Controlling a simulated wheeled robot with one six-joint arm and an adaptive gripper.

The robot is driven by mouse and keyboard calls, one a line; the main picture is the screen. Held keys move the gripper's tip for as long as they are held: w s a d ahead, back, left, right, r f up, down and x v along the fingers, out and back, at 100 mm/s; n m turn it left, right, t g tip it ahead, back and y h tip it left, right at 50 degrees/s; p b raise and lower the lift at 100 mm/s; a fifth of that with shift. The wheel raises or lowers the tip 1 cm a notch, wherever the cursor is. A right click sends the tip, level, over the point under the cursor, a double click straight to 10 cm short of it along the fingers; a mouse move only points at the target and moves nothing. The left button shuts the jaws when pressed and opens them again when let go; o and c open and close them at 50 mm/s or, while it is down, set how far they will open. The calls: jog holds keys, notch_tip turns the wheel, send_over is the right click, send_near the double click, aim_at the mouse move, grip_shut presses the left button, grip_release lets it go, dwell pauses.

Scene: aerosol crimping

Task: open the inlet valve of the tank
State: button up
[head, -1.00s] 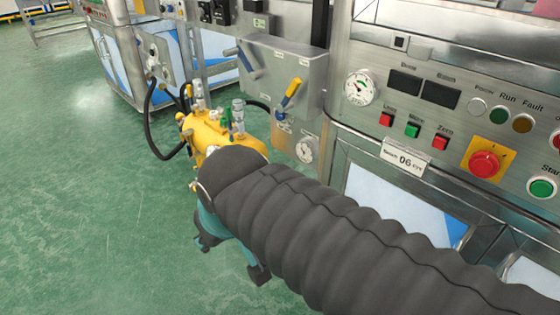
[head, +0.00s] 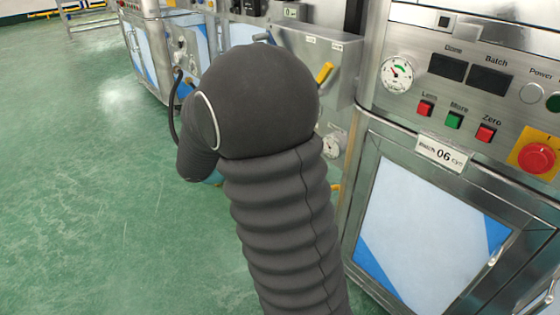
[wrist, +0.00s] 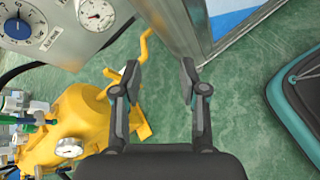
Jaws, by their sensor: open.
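The yellow tank (wrist: 92,120) is at the lower left of the wrist view, with a round gauge (wrist: 69,148) on its body. Metal fittings and a green-handled valve (wrist: 28,120) sit on it near the left edge; I cannot tell which fitting is the inlet valve. My gripper (wrist: 161,78) is open and empty, to the right of the tank body. Its left finger is close to a yellow bent bar (wrist: 146,46) in the picture; contact is unclear. In the head view my dark arm hides the gripper and nearly all of the tank.
A steel panel box with a blue-marked dial (wrist: 17,28) and a gauge (wrist: 97,14) is above the tank in the wrist view. A yellow-tipped lever (head: 324,73) shows beside my arm. The control cabinet (head: 420,90) stands at right. Green floor (head: 100,210) is open at left.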

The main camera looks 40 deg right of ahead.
jog(key=w+d+f+n+t+h+b, duration=0.1)
jog(key=w+d+f+n+t+h, duration=0.2)
jog(key=w+f, duration=0.35)
jog(key=w+d+f+n+t+h+b, duration=0.1)
jog(key=w+f+n+h, duration=0.2)
jog(key=w+f+n, duration=0.35)
jog(key=shift+m, duration=0.45)
jog(key=d, duration=0.4)
jog(key=d+b, duration=0.1)
jog(key=d, duration=0.3)
jog(key=w+d, duration=0.1)
jog(key=d, duration=0.4)
jog(key=shift+w+r, duration=0.1)
jog(key=shift+r, duration=0.25)
grip_shut()
